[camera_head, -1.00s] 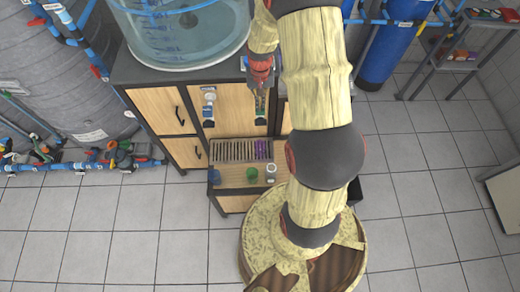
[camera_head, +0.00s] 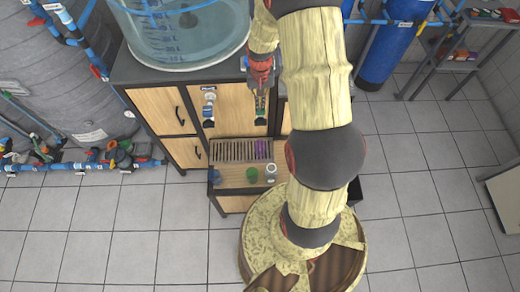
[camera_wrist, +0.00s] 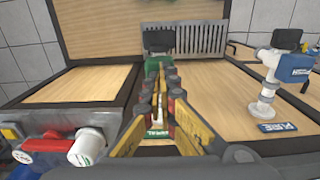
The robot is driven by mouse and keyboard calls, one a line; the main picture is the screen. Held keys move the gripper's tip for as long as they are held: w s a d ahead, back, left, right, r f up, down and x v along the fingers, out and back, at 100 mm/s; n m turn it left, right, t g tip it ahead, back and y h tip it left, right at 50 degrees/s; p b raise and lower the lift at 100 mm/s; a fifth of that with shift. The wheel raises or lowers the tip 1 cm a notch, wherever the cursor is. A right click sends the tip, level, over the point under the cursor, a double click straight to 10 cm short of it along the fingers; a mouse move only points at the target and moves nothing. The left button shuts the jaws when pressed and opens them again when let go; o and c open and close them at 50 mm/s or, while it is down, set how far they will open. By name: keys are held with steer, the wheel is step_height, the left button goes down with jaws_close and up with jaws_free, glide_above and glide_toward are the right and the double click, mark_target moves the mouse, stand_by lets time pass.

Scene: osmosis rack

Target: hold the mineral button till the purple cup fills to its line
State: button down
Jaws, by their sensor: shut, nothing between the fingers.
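The purple cup (camera_head: 261,150) stands on the slotted grate of the low wooden shelf, under the green-labelled tap, in the head view. Its fill line and level are too small to tell. My gripper (camera_head: 261,102) is at that tap on the cabinet front, above the cup. In the wrist view my gripper (camera_wrist: 158,84) has its fingers together with nothing between them. A tap with a black top (camera_wrist: 158,40) shows just past the fingertips, partly hidden by them. A green label (camera_wrist: 158,132) lies between the finger links. I cannot tell whether the fingertips press the button.
A second tap (camera_head: 209,98) with a blue label is to the left in the head view. A blue cup (camera_head: 214,177), a green cup (camera_head: 252,174) and a pale cup (camera_head: 271,172) stand on the shelf's front. A water tank (camera_head: 180,35) stands on top.

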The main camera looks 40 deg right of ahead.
steer(key=shift+f+b, duration=0.3)
steer(key=shift+f, duration=0.3)
stand_by(2.1)
stand_by(2.3)
step_height(320, 180, up, 6)
steer(key=p, duration=0.4)
steer(key=shift+r, duration=0.15)
